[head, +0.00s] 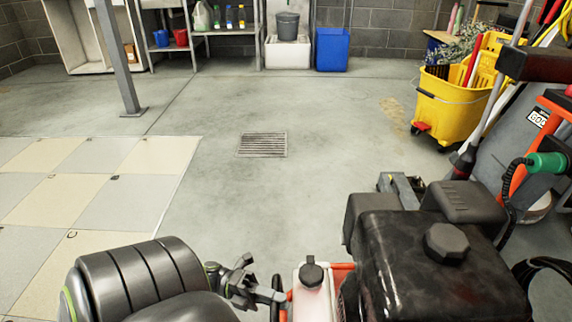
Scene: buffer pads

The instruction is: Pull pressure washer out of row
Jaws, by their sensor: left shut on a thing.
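The pressure washer (415,262) fills the bottom right, close to me. It has a black engine with a round cap, a white tank (313,298) with a dark cap, and an orange-red frame. My left gripper (278,297) reaches in from the left, beside the white tank. The washer's wheels and lower parts are out of view. I cannot make out my right gripper.
A yellow mop bucket (449,107) and grey cleaning equipment (525,135) crowd the right side. Open concrete with a floor drain (263,145) lies ahead. Pale floor tiles (75,190) are left. A post (118,60), shelving and a blue bin (332,50) stand farther back.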

